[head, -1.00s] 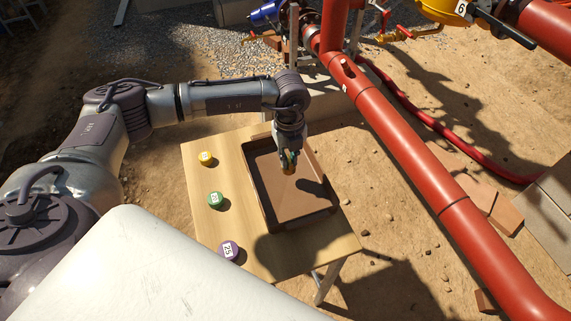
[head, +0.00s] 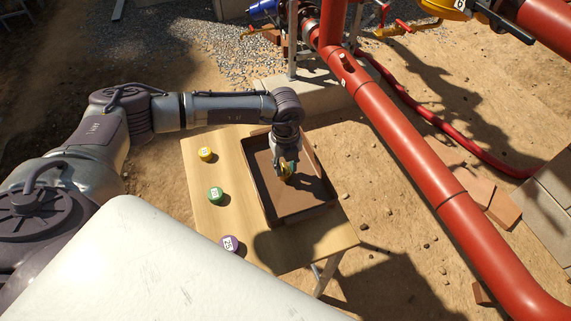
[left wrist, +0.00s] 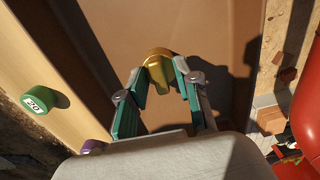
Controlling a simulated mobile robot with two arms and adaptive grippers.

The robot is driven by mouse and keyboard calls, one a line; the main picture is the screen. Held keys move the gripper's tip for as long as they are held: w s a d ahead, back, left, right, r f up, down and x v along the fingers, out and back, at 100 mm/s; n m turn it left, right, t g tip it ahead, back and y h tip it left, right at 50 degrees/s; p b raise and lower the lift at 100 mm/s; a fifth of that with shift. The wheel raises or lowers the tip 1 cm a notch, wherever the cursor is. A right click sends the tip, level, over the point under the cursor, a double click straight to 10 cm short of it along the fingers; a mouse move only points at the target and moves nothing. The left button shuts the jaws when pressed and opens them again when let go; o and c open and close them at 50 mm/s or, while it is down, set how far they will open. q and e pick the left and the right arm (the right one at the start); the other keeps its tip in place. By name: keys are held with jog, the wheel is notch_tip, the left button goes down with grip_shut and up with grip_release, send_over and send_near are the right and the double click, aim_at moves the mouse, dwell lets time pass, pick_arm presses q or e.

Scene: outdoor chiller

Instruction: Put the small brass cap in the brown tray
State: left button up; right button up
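The brown tray (head: 322,203) lies on the wooden table, with its inner floor also in the left wrist view (left wrist: 215,25). My left gripper (head: 286,172) points down inside the tray's outline. In the left wrist view its green-padded fingers (left wrist: 161,72) close on both sides of the small brass cap (left wrist: 158,54). The cap shows as a gold spot in the head view (head: 288,176). I cannot tell whether the cap touches the tray floor. My right gripper is not in view.
On the table (head: 215,230), left of the tray, stand a yellow cap (head: 205,153), a green cap (head: 216,194) and a purple cap (head: 229,243), all with number labels. A large red pipe (head: 400,140) runs past the right of the table.

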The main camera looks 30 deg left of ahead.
aim_at(285, 167)
pick_arm(q)
jog(key=shift+r, duration=0.45)
notch_tip(285, 167, up, 11)
jog(key=b, duration=0.2)
jog(key=shift+r, duration=0.2)
jog(key=shift+f, duration=0.1)
dwell(0.3)
